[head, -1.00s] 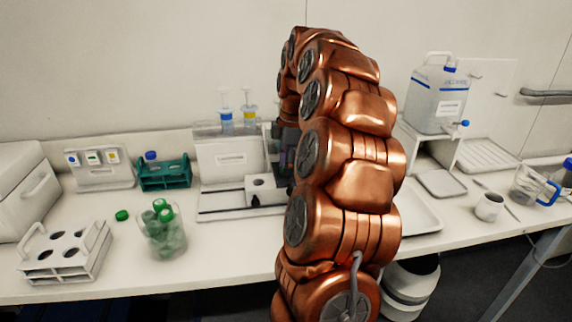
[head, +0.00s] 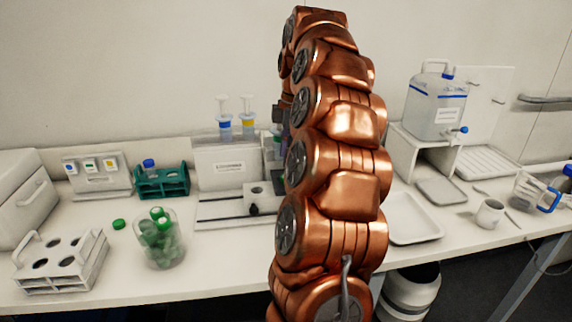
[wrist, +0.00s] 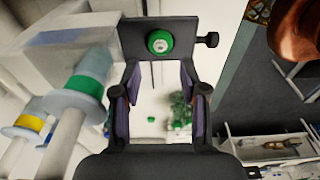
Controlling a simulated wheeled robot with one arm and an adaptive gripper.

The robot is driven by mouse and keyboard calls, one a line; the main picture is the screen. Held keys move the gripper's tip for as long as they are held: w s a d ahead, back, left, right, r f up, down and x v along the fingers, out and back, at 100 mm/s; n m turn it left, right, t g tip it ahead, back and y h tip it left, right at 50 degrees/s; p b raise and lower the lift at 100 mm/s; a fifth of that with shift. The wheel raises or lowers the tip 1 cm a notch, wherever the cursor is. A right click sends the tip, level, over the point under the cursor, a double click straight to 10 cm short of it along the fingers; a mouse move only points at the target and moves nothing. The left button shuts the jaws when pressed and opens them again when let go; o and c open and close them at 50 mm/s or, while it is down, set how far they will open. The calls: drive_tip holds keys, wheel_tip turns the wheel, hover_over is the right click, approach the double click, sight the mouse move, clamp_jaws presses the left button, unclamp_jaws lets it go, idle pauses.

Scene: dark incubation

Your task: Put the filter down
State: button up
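My gripper (wrist: 160,85) shows in the wrist view as two dark fingers with purple pads, set apart. A dark square plate with a knob (wrist: 132,38) lines up with the fingertips. A green ring with a pale centre (wrist: 158,42) sits on its face, and may be the filter. I cannot tell whether the fingers touch either. In the head view my copper arm hides most of the gripper. A white block with a hole and a black knob (head: 257,190) stands on a rail beside it.
Syringes with blue (head: 225,127) and yellow (head: 248,127) bands stand behind; a green-banded one (wrist: 85,85) is close in the wrist view. A beaker of green-capped tubes (head: 160,245), a white rack (head: 60,265) and a loose green cap (head: 119,224) are at left. A tray (head: 412,218) lies right.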

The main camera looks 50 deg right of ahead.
drive_tip(key=shift+d+r, duration=0.1)
drive_tip(key=shift+r, duration=0.65)
drive_tip(key=r+p, duration=0.4)
drive_tip(key=r, duration=0.1)
drive_tip(key=shift+s+d+r, duration=0.1)
drive_tip(key=shift+s+d, duration=0.1)
drive_tip(key=shift+a, duration=0.1)
drive_tip(key=s+a+f+m+g, duration=0.1)
drive_tip(key=s+a+f+m, duration=0.1)
drive_tip(key=a, duration=0.9)
drive_tip(key=s+a+f+m, duration=0.2)
drive_tip(key=a+f, duration=0.1)
drive_tip(key=a, duration=0.8)
drive_tip(key=s+a+f+m, duration=0.2)
drive_tip(key=s+a+f, duration=0.1)
drive_tip(key=s, duration=0.3)
drive_tip(key=s+a+f+m+g, duration=0.1)
drive_tip(key=s+a+f+m, duration=0.1)
drive_tip(key=s+a+f, duration=0.2)
drive_tip(key=s+a+f+m+h, duration=0.1)
drive_tip(key=s+a+f, duration=0.3)
drive_tip(key=s, duration=0.5)
drive_tip(key=shift+a+f+m+g, duration=0.25)
drive_tip(key=shift+f+m+g, duration=0.05)
drive_tip(key=shift+f+m, duration=0.55)
drive_tip(key=shift+d, duration=0.1)
